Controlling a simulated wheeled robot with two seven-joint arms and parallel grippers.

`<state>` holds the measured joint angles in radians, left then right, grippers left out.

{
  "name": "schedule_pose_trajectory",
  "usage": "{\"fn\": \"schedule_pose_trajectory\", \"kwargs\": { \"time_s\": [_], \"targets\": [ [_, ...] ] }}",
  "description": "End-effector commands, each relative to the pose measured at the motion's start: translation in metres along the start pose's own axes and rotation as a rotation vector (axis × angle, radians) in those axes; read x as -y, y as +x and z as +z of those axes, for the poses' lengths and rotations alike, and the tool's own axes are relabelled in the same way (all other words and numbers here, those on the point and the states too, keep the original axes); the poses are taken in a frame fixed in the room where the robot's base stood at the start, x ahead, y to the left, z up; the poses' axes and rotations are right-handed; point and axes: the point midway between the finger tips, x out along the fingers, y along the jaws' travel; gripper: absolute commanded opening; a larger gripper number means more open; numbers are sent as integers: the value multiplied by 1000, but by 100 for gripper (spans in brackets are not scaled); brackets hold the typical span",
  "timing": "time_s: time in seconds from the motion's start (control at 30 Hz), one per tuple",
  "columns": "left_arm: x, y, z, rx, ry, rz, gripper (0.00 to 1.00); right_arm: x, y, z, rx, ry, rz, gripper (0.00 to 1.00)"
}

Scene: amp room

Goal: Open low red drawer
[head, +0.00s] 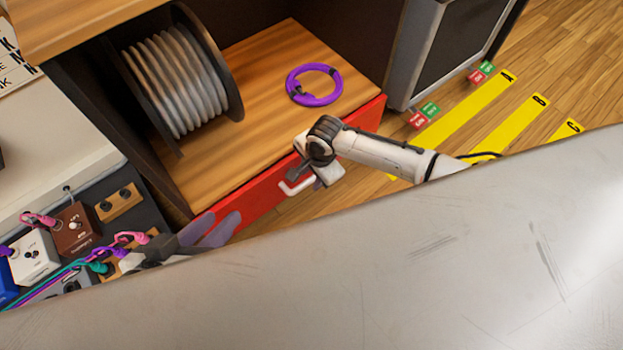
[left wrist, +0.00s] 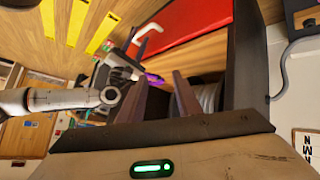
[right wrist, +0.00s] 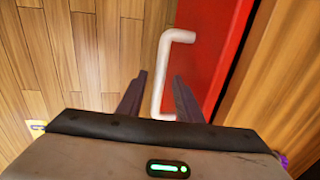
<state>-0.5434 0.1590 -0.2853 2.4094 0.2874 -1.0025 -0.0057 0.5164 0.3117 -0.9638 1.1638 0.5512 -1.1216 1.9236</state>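The low red drawer (head: 262,204) is under the wooden shelf, and its front looks flush with the cabinet. Its white bar handle (head: 297,187) is partly hidden by my right gripper (head: 318,178) in the head view. In the right wrist view, the handle (right wrist: 165,68) stands in front of my right gripper (right wrist: 158,88), its near end between the two open fingers. I cannot tell whether they touch it. My left gripper (head: 210,230) is open and empty near the drawer's left end. The left wrist view also shows the red front (left wrist: 195,22) and handle (left wrist: 150,38).
A cable spool (head: 178,82) and a purple cable ring (head: 314,85) rest on the wooden shelf (head: 265,60). Effect pedals with cables (head: 75,230) lie at left. A grey amp (head: 440,50) stands behind right. A large grey surface (head: 400,260) fills the foreground.

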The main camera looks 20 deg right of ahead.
Motion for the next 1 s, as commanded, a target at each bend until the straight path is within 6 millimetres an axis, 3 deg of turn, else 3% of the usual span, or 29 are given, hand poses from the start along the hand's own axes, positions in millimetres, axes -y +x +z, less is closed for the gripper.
{"fn": "schedule_pose_trajectory", "kwargs": {
  "time_s": [0.37,0.5,0.57,0.97,1.0],
  "targets": [
    [-3,-1,-4,-18,-6,12,31,0,5,0,0,-1,-1,31],
    [-3,-1,-4,-17,-6,12,31,0,5,0,0,-1,-1,7],
    [-3,-1,-4,-17,-6,11,31,0,5,0,0,-1,-1,0],
    [-2,-8,-8,-2,7,-7,31,-4,1,5,4,-8,2,0],
    [2,-5,-2,27,10,-20,31,-5,0,7,6,-11,3,0]
  ]
}}
